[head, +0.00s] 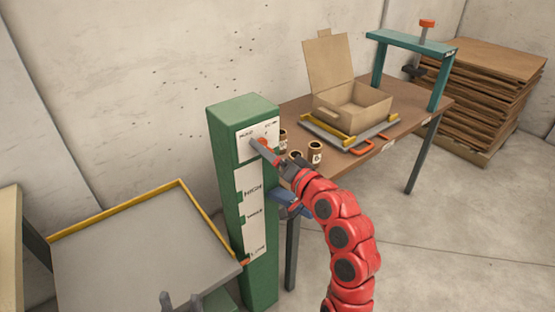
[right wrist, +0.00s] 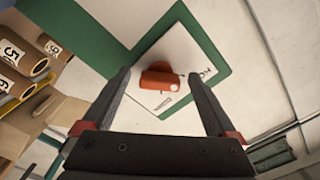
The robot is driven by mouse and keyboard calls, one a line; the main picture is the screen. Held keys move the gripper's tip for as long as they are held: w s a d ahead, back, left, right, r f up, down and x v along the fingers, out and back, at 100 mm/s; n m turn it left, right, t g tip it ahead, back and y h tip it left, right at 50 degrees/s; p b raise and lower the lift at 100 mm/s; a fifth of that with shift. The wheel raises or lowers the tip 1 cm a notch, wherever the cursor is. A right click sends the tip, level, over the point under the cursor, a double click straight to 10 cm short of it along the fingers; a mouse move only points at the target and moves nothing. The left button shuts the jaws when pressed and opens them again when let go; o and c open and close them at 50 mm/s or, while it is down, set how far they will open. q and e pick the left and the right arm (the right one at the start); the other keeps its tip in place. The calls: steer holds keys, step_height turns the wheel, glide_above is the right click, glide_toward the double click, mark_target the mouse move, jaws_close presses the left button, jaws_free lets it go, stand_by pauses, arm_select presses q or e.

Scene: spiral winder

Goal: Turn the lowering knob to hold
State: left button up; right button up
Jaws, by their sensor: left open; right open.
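The green post (head: 243,103) has a white plate (head: 270,128) near its top, with small lettering at both upper corners. The orange-red lowering knob (right wrist: 165,76) sits on this plate, with a pale dot at its right end in the right wrist view. I cannot tell which label it points at. My right gripper (head: 282,162) is in front of the plate. Its fingers are open, one on each side of the knob in that view; contact is not visible. My left gripper (head: 181,299) is open at the bottom edge of the head view, apart from the post.
A brown table (head: 430,110) right of the post holds an open carton (head: 352,103), numbered rolls (head: 315,151) and a teal frame (head: 410,42). A grey platform (head: 130,250) with yellow edging lies to the left. Stacked brown sheets (head: 485,90) stand far right.

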steer(key=p+v, duration=0.8)
steer(key=v, duration=0.9)
steer(key=shift+s+d, duration=0.1)
